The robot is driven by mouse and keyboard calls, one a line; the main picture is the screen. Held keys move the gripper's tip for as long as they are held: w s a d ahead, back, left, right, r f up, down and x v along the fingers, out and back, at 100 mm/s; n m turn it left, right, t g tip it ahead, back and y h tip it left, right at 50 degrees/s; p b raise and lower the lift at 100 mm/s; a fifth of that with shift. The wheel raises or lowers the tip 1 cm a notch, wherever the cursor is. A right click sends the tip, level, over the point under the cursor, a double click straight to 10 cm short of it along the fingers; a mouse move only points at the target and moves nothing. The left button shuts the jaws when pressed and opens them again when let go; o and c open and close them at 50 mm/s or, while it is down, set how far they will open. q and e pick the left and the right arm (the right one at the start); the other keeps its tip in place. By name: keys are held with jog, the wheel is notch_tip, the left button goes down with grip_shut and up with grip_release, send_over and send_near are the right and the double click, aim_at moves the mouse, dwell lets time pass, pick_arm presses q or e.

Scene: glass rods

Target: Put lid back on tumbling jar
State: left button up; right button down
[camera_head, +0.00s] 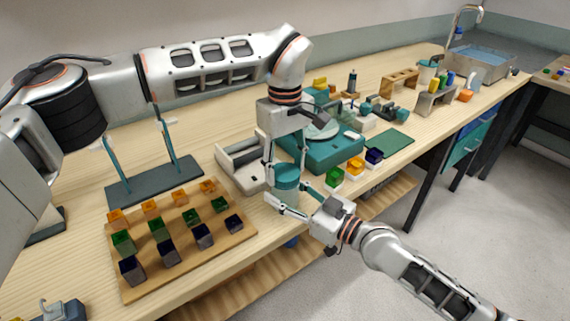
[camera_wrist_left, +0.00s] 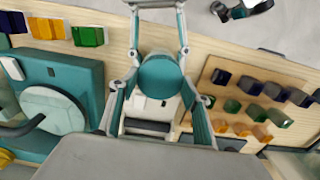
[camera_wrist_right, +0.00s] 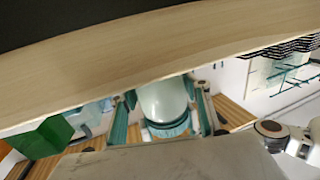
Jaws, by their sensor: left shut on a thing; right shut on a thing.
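The teal round lid (camera_head: 287,170) is between the fingers of my left gripper (camera_head: 286,178), which comes down from above and is shut on it. The left wrist view shows the lid (camera_wrist_left: 161,76) as a teal disc. My right gripper (camera_head: 288,197) reaches in from the right, lower down, and is shut on the jar (camera_head: 286,188) just below the lid. In the right wrist view the jar (camera_wrist_right: 163,98) is a pale cylinder with a teal ring (camera_wrist_right: 168,129) at one end. The lid lines up over the jar; I cannot tell whether it is fully seated.
A wooden board (camera_head: 196,254) with several coloured cubes lies left of the jar. A grey-white cradle (camera_head: 236,168) stands behind it, beside a teal machine (camera_head: 330,152). Several coloured blocks (camera_head: 355,165) sit to the right, near the table's front edge. A teal stand (camera_head: 150,184) is farther left.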

pick_arm(q)
jog(key=m, duration=0.4)
jog(key=shift+m, duration=0.4)
jog(key=m, duration=0.5)
jog(key=o, duration=0.7)
jog(key=shift+c, duration=0.2)
jog(key=shift+r, duration=2.25)
jog(key=shift+c, duration=0.3)
